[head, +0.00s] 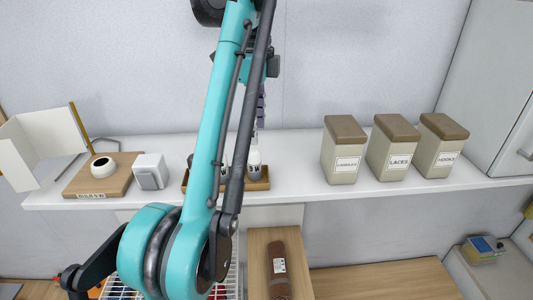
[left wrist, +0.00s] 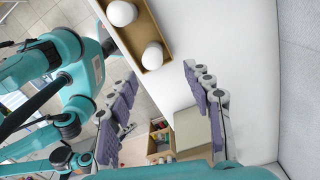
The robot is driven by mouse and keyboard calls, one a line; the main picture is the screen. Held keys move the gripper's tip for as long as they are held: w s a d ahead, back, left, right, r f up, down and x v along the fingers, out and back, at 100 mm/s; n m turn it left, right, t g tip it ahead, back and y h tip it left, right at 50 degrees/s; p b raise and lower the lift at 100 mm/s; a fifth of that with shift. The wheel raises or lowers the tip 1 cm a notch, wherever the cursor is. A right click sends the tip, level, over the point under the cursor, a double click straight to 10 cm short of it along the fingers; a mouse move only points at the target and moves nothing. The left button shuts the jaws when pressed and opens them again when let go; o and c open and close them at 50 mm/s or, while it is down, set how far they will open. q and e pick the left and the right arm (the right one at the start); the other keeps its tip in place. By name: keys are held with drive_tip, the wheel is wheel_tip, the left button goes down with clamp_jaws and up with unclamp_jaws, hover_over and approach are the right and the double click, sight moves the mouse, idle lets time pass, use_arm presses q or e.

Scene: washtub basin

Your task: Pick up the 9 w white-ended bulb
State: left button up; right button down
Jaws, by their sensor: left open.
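A small wooden tray (head: 264,185) on the white shelf holds upright bulbs, partly hidden behind my left arm in the head view. One white-topped bulb (head: 254,161) stands just right of the arm. The left wrist view shows the tray (left wrist: 164,36) with two white round bulb ends, one (left wrist: 152,56) near its lower end and another (left wrist: 122,13) higher up. I cannot read any wattage. My left gripper (head: 261,110) is above the tray. In the left wrist view its purple-padded fingers (left wrist: 160,78) are spread wide and empty, with the lower bulb end close to the gap.
A white block (head: 150,171) and a wooden board (head: 118,180) with a white round pot (head: 103,167) stand left of the tray. Lidded canisters, including one labelled LACES (head: 392,152), stand right. The shelf (head: 295,175) between tray and canisters is clear; a wall rises behind.

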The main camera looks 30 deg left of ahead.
sight(254, 150)
use_arm(q)
drive_tip(key=shift+s+f+b, duration=0.35)
drive_tip(key=shift+s+f, duration=0.55)
drive_tip(key=shift+s, duration=0.3)
drive_tip(key=shift+f, duration=0.35)
drive_tip(key=f, duration=0.1)
drive_tip(key=w+f, duration=0.2)
drive_tip(key=shift+f, duration=0.35)
drive_tip(key=shift+s+f, duration=0.15)
drive_tip(key=shift+f, duration=0.15)
drive_tip(key=shift+s, duration=0.45)
drive_tip(key=shift+w+f, duration=0.1)
drive_tip(key=shift+w, duration=0.2)
drive_tip(key=c, duration=0.9)
drive_tip(key=shift+d, duration=0.1)
clamp_jaws()
drive_tip(key=shift+s, duration=0.15)
use_arm(e)
drive_tip(key=shift+s+f, duration=0.3)
drive_tip(key=shift+s, duration=0.35)
